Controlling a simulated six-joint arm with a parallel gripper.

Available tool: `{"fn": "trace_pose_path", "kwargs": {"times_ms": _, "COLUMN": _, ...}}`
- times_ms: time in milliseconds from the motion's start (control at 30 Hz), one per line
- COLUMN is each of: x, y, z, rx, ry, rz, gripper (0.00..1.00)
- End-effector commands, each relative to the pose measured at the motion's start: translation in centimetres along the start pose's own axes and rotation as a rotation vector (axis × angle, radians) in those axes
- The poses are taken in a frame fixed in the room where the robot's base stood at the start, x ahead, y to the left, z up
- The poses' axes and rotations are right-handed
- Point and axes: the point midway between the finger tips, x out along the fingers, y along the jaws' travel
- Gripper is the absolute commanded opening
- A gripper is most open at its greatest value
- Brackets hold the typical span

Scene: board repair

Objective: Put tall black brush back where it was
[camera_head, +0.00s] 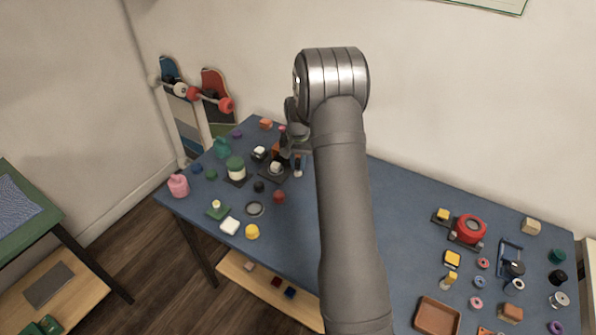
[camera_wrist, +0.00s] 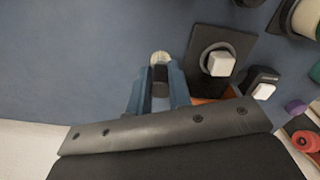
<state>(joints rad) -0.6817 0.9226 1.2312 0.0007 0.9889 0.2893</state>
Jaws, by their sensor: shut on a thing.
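My gripper (camera_wrist: 160,84) is shut on a dark brush (camera_wrist: 160,73) with a pale, cream end. The brush sits between the two blue fingers, and its lower part is hidden. In the head view my gripper (camera_head: 299,160) is over the back left of the blue table, and the brush's pale end (camera_head: 298,174) shows below it. Right beside the fingers in the wrist view is a black square base (camera_wrist: 238,45) with a round ring and a white-topped piece (camera_wrist: 219,64) in it. A black block with a white top (camera_wrist: 263,83) stands next to that base.
A green and white jar (camera_head: 236,168), a pink bottle (camera_head: 178,186) and several small pieces crowd the table's left part. An orange piece (camera_wrist: 215,98) lies close behind the fingers. The blue surface (camera_wrist: 70,60) left of the gripper is clear in the wrist view.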

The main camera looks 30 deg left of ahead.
Motion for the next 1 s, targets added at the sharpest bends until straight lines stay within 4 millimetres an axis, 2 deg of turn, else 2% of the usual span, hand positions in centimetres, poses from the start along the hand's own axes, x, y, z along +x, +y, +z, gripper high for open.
{"fn": "trace_pose_path", "kwargs": {"times_ms": 233, "x": 3.5, "y": 0.1, "z": 0.1, "rx": 0.000, "ry": -0.003, "rz": 0.001, "gripper": 0.00}}
{"fn": "trace_pose_path", "kwargs": {"times_ms": 633, "x": 4.0, "y": 0.1, "z": 0.1, "rx": -0.001, "ry": -0.001, "rz": 0.000, "gripper": 0.00}}
{"fn": "trace_pose_path", "kwargs": {"times_ms": 667, "x": 4.0, "y": 0.1, "z": 0.0, "rx": -0.001, "ry": -0.001, "rz": 0.000, "gripper": 0.24}}
{"fn": "trace_pose_path", "kwargs": {"times_ms": 733, "x": 4.0, "y": 0.1, "z": 0.0, "rx": -0.001, "ry": -0.001, "rz": 0.000, "gripper": 0.38}}
{"fn": "trace_pose_path", "kwargs": {"times_ms": 1000, "x": 3.9, "y": 0.1, "z": 0.1, "rx": -0.001, "ry": -0.001, "rz": 0.000, "gripper": 0.40}}
